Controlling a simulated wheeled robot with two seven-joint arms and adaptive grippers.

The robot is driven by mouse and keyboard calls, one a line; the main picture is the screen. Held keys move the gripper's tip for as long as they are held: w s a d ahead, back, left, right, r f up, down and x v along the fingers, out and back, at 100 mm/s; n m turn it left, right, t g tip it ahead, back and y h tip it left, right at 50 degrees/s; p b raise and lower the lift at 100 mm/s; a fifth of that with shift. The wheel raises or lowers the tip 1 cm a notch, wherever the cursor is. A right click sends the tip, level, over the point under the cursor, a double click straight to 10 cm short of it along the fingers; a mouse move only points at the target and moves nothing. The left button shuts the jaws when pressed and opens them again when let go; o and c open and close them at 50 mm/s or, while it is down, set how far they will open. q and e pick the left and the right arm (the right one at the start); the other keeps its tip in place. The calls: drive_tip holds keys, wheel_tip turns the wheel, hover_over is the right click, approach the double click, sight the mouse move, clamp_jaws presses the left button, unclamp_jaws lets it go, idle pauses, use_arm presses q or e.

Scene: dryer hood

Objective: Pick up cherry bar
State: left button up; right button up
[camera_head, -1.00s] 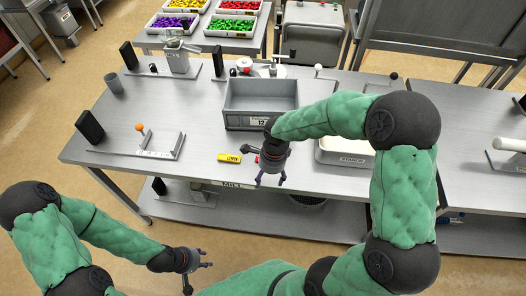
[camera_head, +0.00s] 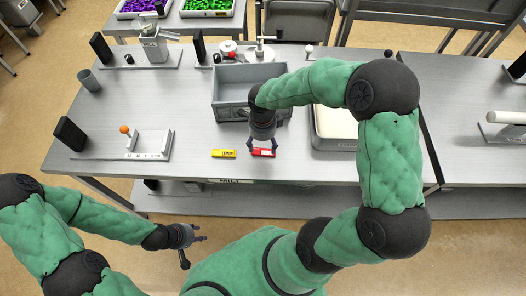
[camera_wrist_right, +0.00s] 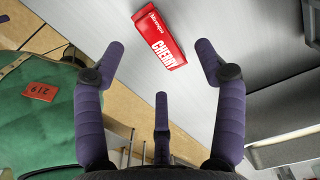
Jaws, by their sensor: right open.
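The red cherry bar (camera_head: 263,153) lies flat on the metal table near its front edge. In the right wrist view the cherry bar (camera_wrist_right: 160,40) is ahead of the fingertips, its label facing up. My right gripper (camera_head: 262,149) is above and beside the bar, with its fingers spread in the right wrist view (camera_wrist_right: 160,65) and nothing between them. My left gripper (camera_head: 192,250) is in front of the table, away from it, with its fingers apart and empty.
A yellow lemon bar (camera_head: 223,154) lies left of the cherry bar. A grey bin (camera_head: 228,113) stands behind, and a white-filled tray (camera_head: 335,125) is to the right. A fixture with an orange ball (camera_head: 124,129) is at the left. The table between is clear.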

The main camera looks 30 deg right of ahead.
sight(263, 153)
drive_tip(key=f, duration=0.3)
drive_tip(key=shift+s+f, duration=0.3)
drive_tip(key=shift+w+f+b, duration=0.1)
drive_tip(key=shift+f+b, duration=0.2)
drive_tip(key=shift+f, duration=0.35)
drive_tip(key=c, duration=1.2)
